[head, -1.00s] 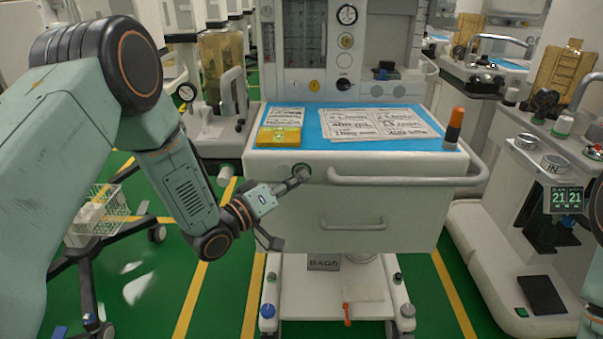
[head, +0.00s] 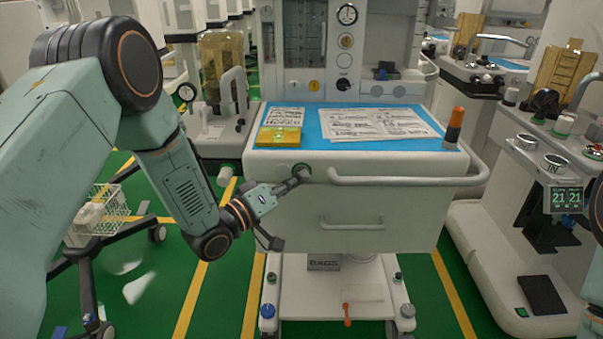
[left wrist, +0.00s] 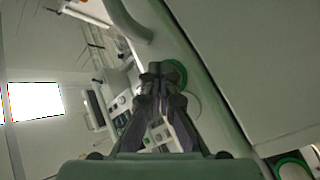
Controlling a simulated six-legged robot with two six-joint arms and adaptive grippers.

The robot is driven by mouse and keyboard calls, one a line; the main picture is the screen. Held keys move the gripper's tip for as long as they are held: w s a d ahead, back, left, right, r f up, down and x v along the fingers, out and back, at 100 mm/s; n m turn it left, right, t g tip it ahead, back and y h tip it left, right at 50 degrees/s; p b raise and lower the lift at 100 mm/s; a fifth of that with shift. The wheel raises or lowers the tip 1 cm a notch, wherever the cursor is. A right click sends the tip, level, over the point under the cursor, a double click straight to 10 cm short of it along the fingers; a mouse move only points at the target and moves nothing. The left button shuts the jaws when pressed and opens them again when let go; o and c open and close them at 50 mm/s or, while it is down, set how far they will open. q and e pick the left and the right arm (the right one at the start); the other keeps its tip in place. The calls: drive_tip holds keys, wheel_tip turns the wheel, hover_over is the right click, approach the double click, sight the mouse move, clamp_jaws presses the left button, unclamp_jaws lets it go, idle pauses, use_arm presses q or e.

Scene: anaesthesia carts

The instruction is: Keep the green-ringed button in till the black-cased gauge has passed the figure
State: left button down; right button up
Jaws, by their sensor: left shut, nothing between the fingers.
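The green-ringed button (head: 303,169) is on the upper left of the white cart's front; its green ring also shows in the left wrist view (left wrist: 177,72). My left gripper (head: 301,177) is shut and empty, its fingertips at the button's face and covering part of it. They look to be touching it; how far in it sits is hidden. A round gauge with a black rim (head: 347,14) is high on the cart's panel; its needle is too small to read. Another dark-rimmed gauge (head: 186,92) is on equipment at the left. My right gripper is out of view.
A long white handle (head: 400,181) runs just right of the button. A yellow box (head: 279,136), papers (head: 375,124) and an orange-topped black cylinder (head: 454,128) are on the blue cart top. A wire basket trolley (head: 95,215) stands at the left.

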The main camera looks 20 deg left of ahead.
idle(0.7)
use_arm(q)
drive_tip(key=shift+s+d+p, duration=0.25)
drive_tip(key=shift+s+p, duration=0.1)
drive_tip(key=shift+s, duration=0.5)
drive_tip(key=shift+s+d+p, duration=0.2)
drive_tip(key=shift+s+p, duration=0.05)
drive_tip(key=shift+s, duration=0.55)
drive_tip(key=shift+s+d+p, duration=0.2)
drive_tip(key=shift+s+d, duration=0.05)
drive_tip(key=shift+s, duration=0.55)
drive_tip(key=shift+s+d+p, duration=0.2)
drive_tip(key=shift+s+p, duration=0.05)
drive_tip(key=shift+s, duration=0.55)
